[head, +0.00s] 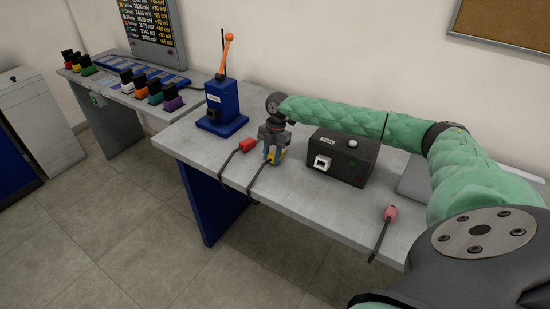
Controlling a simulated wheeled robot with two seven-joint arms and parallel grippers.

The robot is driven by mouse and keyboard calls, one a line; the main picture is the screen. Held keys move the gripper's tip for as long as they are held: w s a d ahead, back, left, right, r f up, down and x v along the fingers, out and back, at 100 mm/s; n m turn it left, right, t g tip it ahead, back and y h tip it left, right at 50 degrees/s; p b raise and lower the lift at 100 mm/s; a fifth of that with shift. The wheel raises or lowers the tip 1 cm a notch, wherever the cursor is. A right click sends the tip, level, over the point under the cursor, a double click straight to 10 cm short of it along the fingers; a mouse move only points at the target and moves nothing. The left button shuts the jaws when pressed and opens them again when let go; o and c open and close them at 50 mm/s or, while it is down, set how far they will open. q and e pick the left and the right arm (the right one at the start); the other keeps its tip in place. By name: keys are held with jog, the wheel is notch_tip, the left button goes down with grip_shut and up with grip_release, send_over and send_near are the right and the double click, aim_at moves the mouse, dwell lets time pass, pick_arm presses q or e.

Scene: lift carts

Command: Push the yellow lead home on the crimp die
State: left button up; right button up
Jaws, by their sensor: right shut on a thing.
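My right gripper (272,155) points down over the grey bench and is shut on the yellow lead (271,156). Only bits of the yellow plug show between and beside the fingers. Its dark cable (258,179) hangs toward the bench's front edge. The blue press (221,108) with an orange lever stands upright at the back left of the gripper, clearly apart from it. It looks like the crimp tool. A dark opening shows low on its front, but I cannot make out the die's detail. My left gripper is not in view.
A red lead (248,145) lies just left of my gripper, and a pink lead (390,213) lies at the front right. A black box (342,157) with a white socket stands right of the gripper. A side bench (121,97) at the left holds several coloured plugs.

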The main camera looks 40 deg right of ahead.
aim_at(272, 156)
jog(key=shift+r, duration=0.1)
jog(key=shift+s+a+p+v, duration=0.1)
jog(key=shift+a+p+v, duration=0.1)
jog(key=shift+p+v, duration=0.7)
jog(key=shift+s+a+p+v, duration=0.1)
jog(key=shift+a+p+v, duration=0.15)
jog(key=shift+p+v, duration=0.65)
jog(key=shift+s+a+p+v, duration=0.1)
jog(key=shift+a+p+v, duration=0.1)
jog(key=shift+p+v, duration=0.7)
jog(key=shift+r, duration=0.3)
